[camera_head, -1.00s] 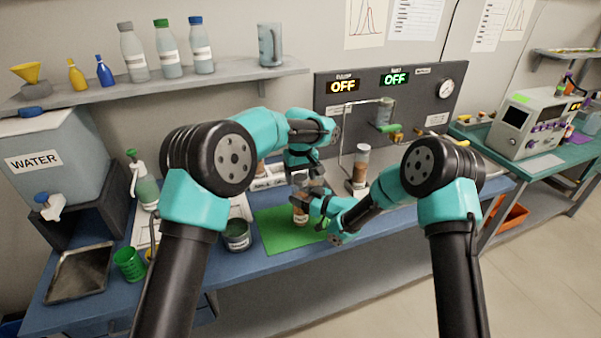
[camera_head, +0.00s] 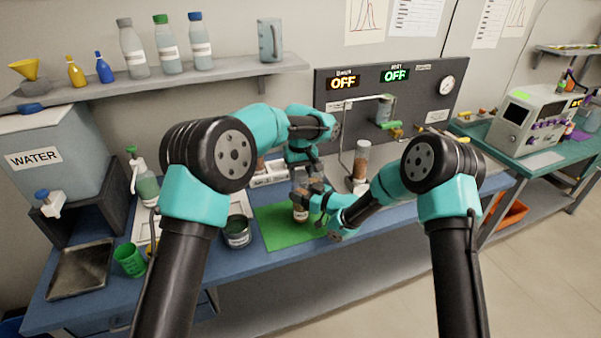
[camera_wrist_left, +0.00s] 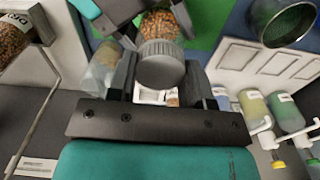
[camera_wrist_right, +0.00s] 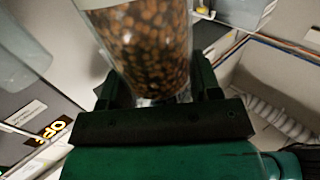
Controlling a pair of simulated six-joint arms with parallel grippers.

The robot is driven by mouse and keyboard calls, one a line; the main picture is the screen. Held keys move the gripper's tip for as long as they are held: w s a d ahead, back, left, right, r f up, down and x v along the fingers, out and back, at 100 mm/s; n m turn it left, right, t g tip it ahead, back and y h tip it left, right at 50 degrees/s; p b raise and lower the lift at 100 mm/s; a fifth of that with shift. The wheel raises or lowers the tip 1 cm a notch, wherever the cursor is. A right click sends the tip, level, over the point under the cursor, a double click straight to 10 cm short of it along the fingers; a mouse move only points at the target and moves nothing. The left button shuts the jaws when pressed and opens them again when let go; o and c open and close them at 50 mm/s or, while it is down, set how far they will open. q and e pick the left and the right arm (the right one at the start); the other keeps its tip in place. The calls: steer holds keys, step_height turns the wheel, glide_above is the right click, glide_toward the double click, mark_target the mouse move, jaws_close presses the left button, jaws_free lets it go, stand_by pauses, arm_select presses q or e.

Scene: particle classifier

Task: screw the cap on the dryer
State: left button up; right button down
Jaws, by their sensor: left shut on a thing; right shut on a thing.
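The dryer is a clear tube of brown granules (camera_head: 301,214), upright over the green mat (camera_head: 275,232). My right gripper (camera_head: 316,203) is shut on the tube's side; the granules also fill the right wrist view (camera_wrist_right: 145,45). The grey ribbed cap (camera_wrist_left: 160,62) sits against the tube's top end, in line with it, in the left wrist view. My left gripper (camera_wrist_left: 160,82) is shut around the cap from above. In the head view my left gripper (camera_head: 304,182) hides the cap. I cannot tell how tightly the cap is seated.
Another granule-filled tube (camera_head: 361,158) stands behind my right gripper, before the dark panel (camera_head: 440,103) with two OFF displays. A dark open jar (camera_head: 237,232) stands left of the mat. A green cup (camera_head: 130,260) and a tray (camera_head: 82,270) are at the left.

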arm_select(q)
steer(key=m, duration=1.4)
steer(key=o, duration=1.1)
steer(key=shift+r, duration=0.1)
step_height(320, 180, up, 12)
steer(key=shift+f, duration=0.1)
